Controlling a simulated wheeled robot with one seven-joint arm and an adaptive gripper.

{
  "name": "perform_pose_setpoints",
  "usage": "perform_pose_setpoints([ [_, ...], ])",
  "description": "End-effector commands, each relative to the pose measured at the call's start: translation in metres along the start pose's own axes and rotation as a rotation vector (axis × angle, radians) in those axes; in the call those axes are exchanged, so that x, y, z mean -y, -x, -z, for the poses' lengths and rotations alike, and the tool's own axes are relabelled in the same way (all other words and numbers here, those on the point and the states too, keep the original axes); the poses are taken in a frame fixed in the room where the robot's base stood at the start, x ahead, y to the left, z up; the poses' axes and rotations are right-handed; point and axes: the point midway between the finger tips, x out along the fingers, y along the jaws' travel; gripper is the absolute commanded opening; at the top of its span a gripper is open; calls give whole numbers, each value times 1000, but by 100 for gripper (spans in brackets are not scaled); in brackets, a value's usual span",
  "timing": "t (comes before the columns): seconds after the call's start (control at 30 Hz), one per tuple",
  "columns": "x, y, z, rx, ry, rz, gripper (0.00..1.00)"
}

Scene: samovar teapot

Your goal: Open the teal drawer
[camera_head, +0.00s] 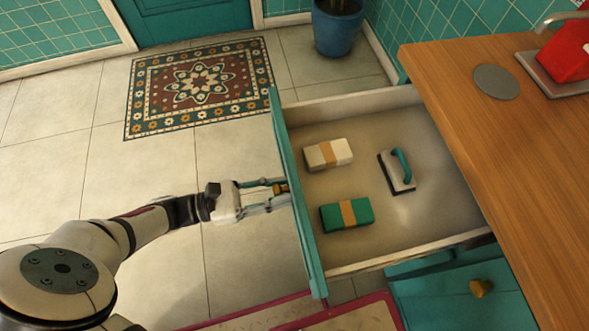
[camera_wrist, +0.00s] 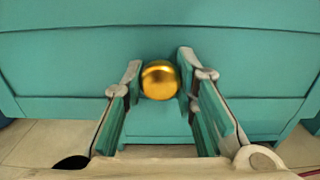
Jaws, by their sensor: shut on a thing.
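The teal drawer (camera_head: 297,200) stands pulled far out from under the wooden counter, with its inside showing. Its teal front (camera_wrist: 70,65) fills much of the wrist view. My gripper (camera_head: 284,190) is at the outer side of the drawer front. Its two fingers are on either side of the round brass knob (camera_wrist: 160,80), shut on it. In the head view the knob is mostly hidden by the fingers. Inside the drawer lie a white bundle (camera_head: 340,151) with a tan band, a green bundle (camera_head: 331,217) with a tan band, and a pad with a teal handle (camera_head: 402,166).
The wooden counter (camera_head: 480,130) is at the right, with a grey disc (camera_head: 496,82) and a red object (camera_head: 568,50) on it. A lower teal drawer (camera_head: 450,300) is beneath. A blue pot (camera_head: 337,30) and patterned rug (camera_head: 200,88) are behind. Tiled floor is clear at left.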

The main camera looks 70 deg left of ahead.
Motion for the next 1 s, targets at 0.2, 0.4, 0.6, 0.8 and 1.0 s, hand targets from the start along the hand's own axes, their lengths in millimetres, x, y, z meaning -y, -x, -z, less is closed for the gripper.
perform_pose_setpoints([
  [0.2, 1, 8, 1, 1, 2, 3, 0],
  [0.4, 2, 8, 1, 1, 3, 3, 0],
  [0.6, 1, 8, 1, 1, 3, 2, 47],
  [0.8, 1, 8, 1, 0, 2, 1, 47],
  [1.0, 0, 8, 0, 0, 1, 1, 47],
])
